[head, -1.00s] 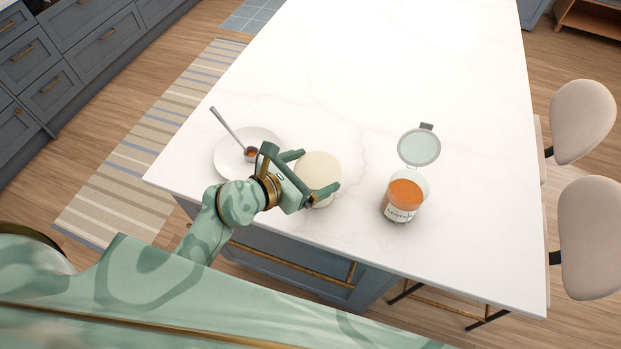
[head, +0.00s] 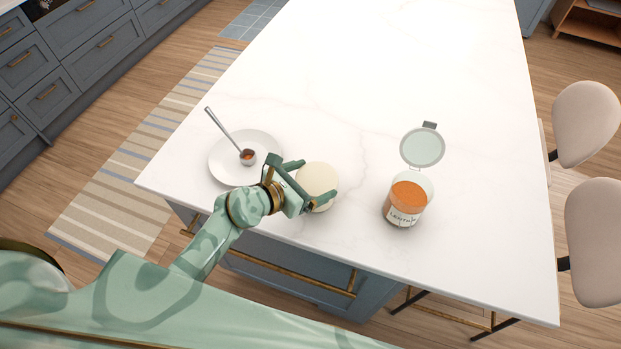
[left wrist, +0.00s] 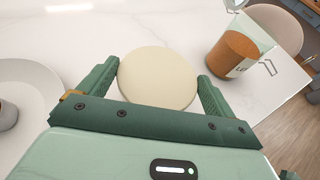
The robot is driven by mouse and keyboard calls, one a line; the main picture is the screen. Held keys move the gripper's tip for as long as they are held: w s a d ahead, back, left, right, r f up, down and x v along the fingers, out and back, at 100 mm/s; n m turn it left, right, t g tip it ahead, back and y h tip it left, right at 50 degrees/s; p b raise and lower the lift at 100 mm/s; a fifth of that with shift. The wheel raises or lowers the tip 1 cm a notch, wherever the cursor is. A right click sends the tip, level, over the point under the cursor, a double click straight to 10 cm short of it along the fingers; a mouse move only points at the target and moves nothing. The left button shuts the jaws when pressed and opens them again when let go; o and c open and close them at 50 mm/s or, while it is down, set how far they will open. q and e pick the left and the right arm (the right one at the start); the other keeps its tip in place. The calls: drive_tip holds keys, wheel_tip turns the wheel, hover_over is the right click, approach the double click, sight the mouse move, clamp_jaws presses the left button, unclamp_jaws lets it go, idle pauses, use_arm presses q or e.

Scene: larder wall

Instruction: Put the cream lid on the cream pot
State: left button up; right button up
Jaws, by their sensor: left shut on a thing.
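A round cream lid (head: 317,178) shows flat side up near the front edge of the white counter. It also shows in the left wrist view (left wrist: 158,78), between the two green fingers. My left gripper (head: 312,182) is shut on the cream lid, one finger on each side of it. The cream pot cannot be made out apart from the lid; whatever is under the lid is mostly hidden by it and by the gripper. I cannot tell whether the lid touches anything below. My right gripper is not in view.
A white plate (head: 228,152) with a metal ladle (head: 220,128) lies left of the gripper. A glass jar (head: 407,200) of orange contents, its hinged lid (head: 422,147) open, stands to the right. The counter (head: 390,65) behind is clear. Two stools stand at the right.

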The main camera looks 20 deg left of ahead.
use_arm(q)
drive_tip(key=shift+f, duration=0.3)
drive_tip(key=o, duration=0.8)
drive_tip(key=shift+r, duration=0.2)
drive_tip(key=p+v, duration=0.1)
drive_tip(key=v, duration=1.1)
drive_tip(key=shift+r, duration=0.35)
